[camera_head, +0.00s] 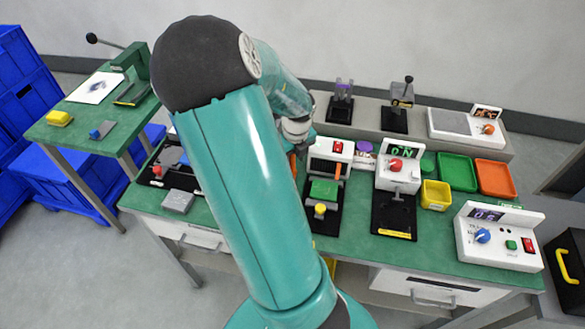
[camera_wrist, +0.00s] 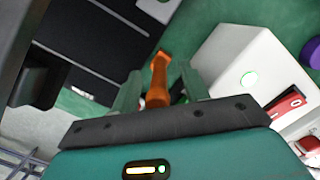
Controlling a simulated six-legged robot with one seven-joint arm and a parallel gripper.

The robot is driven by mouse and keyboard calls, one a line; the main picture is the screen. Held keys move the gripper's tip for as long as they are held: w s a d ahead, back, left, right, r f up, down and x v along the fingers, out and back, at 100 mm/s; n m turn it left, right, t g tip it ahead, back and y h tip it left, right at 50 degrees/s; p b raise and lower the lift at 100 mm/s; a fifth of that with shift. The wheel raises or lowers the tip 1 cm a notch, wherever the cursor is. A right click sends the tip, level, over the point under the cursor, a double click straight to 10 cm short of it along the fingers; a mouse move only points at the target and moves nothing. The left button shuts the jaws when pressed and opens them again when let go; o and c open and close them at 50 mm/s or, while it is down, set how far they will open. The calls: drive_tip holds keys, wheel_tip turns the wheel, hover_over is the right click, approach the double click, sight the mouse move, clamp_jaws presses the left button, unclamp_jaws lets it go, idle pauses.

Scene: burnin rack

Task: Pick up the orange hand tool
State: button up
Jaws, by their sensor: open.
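The orange hand tool (camera_wrist: 158,82) shows in the wrist view as an orange handle, with its near end close to my palm. My gripper (camera_wrist: 160,70) is open, with one greenish finger on each side of the handle. I cannot tell whether either finger touches it. Some darker and red parts beside the handle are partly hidden by the right finger. In the head view, a small orange sliver (camera_head: 292,163) shows beside my arm, probably the same tool. My arm hides the gripper's fingers there.
A white box-shaped device (camera_wrist: 248,72) stands close to the right of my gripper. A dark panel (camera_wrist: 95,40) lies to the left. On the green bench are a yellow bin (camera_head: 435,195), a green tray (camera_head: 457,172), an orange tray (camera_head: 495,177) and a white control box (camera_head: 500,238).

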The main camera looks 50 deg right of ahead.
drive_tip(key=shift+w+f, duration=0.2)
drive_tip(key=shift+f, duration=0.35)
clamp_jaws()
drive_tip(key=shift+r, duration=0.15)
